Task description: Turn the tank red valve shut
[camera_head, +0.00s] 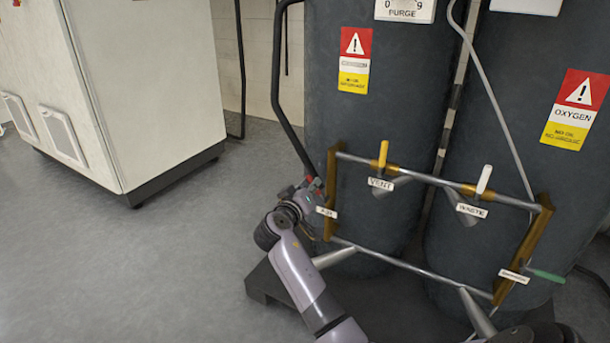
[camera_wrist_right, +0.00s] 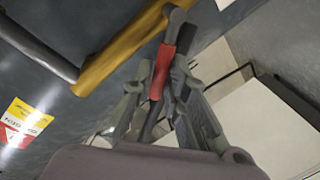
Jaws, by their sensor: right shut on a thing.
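The red valve handle (camera_wrist_right: 162,72) shows in the right wrist view as a dark lever with a red band, beside a brass-coloured bar (camera_wrist_right: 120,48). My right gripper (camera_wrist_right: 160,90) has its two fingers on either side of the lever and is shut on it. In the head view my right gripper (camera_head: 305,192) is at the left end of the pipe frame, in front of the left dark tank (camera_head: 390,100). A small red part of the handle (camera_head: 309,181) shows there; the rest is hidden by the gripper. My left gripper is not in view.
Yellow (camera_head: 382,154), white (camera_head: 484,178) and green (camera_head: 546,275) valve handles sit along the pipe frame (camera_head: 440,182). A second dark tank (camera_head: 520,110) stands at right. A white cabinet (camera_head: 140,85) stands back left. The grey floor (camera_head: 150,260) at left is clear.

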